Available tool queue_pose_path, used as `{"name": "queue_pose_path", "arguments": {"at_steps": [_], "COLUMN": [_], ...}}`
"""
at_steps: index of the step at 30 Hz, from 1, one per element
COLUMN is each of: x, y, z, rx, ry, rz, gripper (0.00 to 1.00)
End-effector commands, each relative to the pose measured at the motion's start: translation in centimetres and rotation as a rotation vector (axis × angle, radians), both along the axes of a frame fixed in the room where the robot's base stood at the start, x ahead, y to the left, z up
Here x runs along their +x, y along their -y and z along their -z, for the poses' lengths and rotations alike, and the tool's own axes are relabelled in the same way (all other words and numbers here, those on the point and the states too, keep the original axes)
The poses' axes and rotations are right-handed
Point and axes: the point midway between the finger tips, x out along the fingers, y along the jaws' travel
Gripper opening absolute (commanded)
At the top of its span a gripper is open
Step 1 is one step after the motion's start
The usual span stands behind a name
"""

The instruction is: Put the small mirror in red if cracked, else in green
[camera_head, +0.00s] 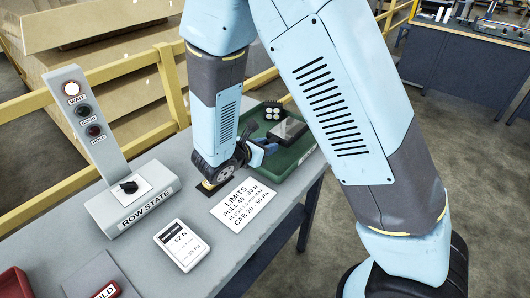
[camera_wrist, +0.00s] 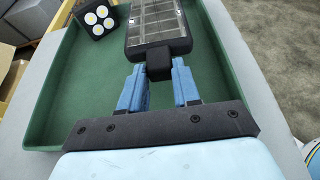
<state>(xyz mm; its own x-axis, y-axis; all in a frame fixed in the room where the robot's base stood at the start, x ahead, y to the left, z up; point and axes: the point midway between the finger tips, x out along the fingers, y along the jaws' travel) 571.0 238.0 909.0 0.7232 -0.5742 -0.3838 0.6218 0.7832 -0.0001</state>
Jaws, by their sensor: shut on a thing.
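My gripper (camera_wrist: 160,80) has its blue fingers shut on the dark handle of a small black-framed panel, which I take for the small mirror (camera_wrist: 157,22). Its face shows a pale grid of lines; I cannot tell whether these are reflections, and no clear crack shows. The mirror also shows in the head view (camera_head: 288,130), within the outline of the green tray (camera_head: 305,155). I cannot tell whether it touches the tray floor. My gripper shows in the head view (camera_head: 264,146) at the tray's left side. A red tray (camera_head: 14,284) shows partly at the lower left.
A black block with white discs (camera_wrist: 97,17) is at the green tray's far end. A row-state post (camera_head: 90,125) has its WAIT lamp lit. A limits card (camera_head: 243,205) and a white meter (camera_head: 181,245) lie on the grey top. A yellow rail (camera_head: 125,67) runs behind.

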Motion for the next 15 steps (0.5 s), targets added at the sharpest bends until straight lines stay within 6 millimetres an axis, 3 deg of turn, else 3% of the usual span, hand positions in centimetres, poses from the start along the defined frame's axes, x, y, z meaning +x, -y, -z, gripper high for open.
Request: {"name": "queue_pose_path", "arguments": {"at_steps": [10, 15], "x": [0.1, 0.2], "y": [-0.3, -0.2], "z": [3.1, 3.6], "rx": [-0.004, -0.001], "ry": [0.000, 0.000], "rz": [0.000, 0.002], "gripper": [0.00, 0.00]}}
